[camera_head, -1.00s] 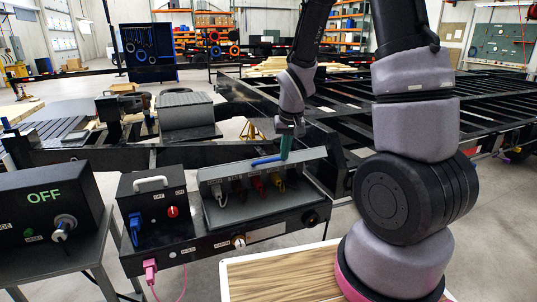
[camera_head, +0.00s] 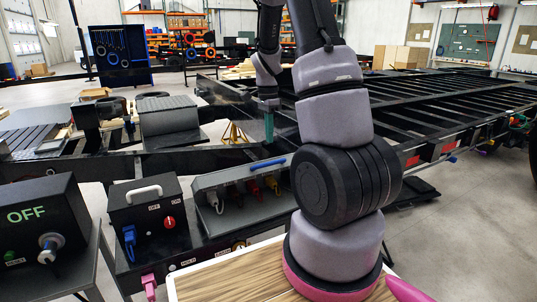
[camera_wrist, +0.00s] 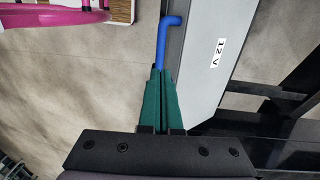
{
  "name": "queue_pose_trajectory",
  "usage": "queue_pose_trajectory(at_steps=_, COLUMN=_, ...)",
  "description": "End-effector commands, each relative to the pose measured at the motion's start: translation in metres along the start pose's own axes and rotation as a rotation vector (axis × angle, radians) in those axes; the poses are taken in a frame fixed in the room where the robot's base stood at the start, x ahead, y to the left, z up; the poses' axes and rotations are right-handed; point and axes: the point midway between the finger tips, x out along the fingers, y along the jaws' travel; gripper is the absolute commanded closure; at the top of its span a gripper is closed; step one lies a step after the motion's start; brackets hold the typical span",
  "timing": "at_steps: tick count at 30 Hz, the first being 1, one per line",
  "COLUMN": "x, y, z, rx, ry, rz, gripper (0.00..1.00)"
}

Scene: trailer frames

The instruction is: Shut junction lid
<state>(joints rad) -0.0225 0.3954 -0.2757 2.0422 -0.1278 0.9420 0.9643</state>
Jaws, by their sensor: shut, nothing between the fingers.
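The junction box (camera_head: 238,220) is a dark box with a grey lid (camera_head: 225,177) raised at an angle. White, red, yellow and other connectors show beneath it, so the lid stands open. A blue handle (camera_head: 268,163) sits on the lid's top edge. My gripper (camera_head: 268,138) has green fingers, closed together and empty, just above the handle in the head view. Contact there cannot be told. My arm hides the box's right end.
A black box with a white handle and red knob (camera_head: 169,222) stands left of the junction box. An OFF panel (camera_head: 40,215) is farther left. A wooden board (camera_head: 235,280) lies in front. The black trailer frame (camera_head: 430,100) spreads behind and right.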

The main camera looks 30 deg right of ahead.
Motion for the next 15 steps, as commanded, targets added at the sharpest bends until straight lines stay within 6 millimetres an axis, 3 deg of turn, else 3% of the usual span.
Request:
queue_pose_trajectory(at_steps=6, x=0.043, y=0.001, z=0.000, rx=0.001, ry=-0.001, rz=0.003, gripper=1.00)
queue_pose_trajectory(at_steps=15, x=0.069, y=0.000, z=0.001, rx=-0.002, ry=0.000, rz=0.000, gripper=1.00)
